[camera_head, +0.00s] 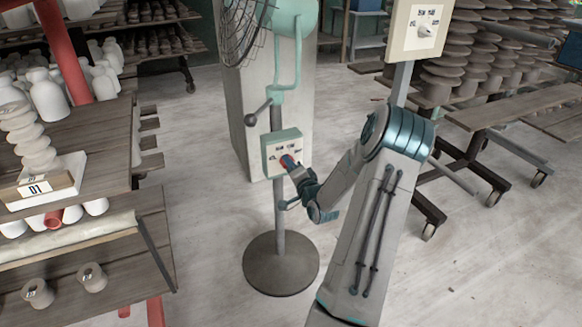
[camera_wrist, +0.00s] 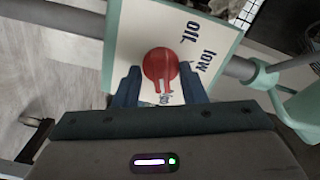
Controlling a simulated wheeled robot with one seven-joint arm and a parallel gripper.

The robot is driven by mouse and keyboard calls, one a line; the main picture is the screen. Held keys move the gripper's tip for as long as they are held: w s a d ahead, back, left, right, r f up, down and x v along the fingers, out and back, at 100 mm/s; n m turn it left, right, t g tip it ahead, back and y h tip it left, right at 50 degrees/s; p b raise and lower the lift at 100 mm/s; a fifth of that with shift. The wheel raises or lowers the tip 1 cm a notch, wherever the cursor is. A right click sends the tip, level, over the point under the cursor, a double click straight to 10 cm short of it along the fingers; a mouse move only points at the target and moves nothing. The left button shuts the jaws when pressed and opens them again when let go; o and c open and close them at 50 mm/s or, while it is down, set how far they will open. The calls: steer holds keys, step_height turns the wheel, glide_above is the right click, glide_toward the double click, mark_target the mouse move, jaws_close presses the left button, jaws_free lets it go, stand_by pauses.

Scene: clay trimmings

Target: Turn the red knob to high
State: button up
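The red knob (camera_wrist: 161,64) sits on the pale face of a control box (camera_wrist: 128,45) printed "off" and "low", with another label partly hidden below the knob. Pale marks show on the knob's lower side, towards that label; its exact setting is hard to read. My gripper's (camera_wrist: 160,75) two blue fingers lie close against both sides of the knob, with no clear gap. In the head view the green control box (camera_head: 282,139) is on the fan's pole, and my gripper (camera_head: 291,168) meets the red knob (camera_head: 287,161) from the lower right.
The fan (camera_head: 291,18) stands on a round base (camera_head: 281,263). Another panel with a pale knob (camera_head: 424,30) is at the upper right. A pottery shelf (camera_head: 85,155) is on the left, and racks of clay pieces (camera_head: 470,70) on the right. Some floor around is clear.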

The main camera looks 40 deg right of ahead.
steer(key=shift+s+d, duration=0.1)
steer(key=shift+s, duration=0.05)
steer(key=p+v, duration=0.1)
steer(key=v, duration=1.2)
steer(key=shift+s+a+p, duration=0.2)
steer(key=shift+s+p, duration=0.1)
steer(key=shift+p, duration=0.1)
steer(key=shift+r, duration=0.1)
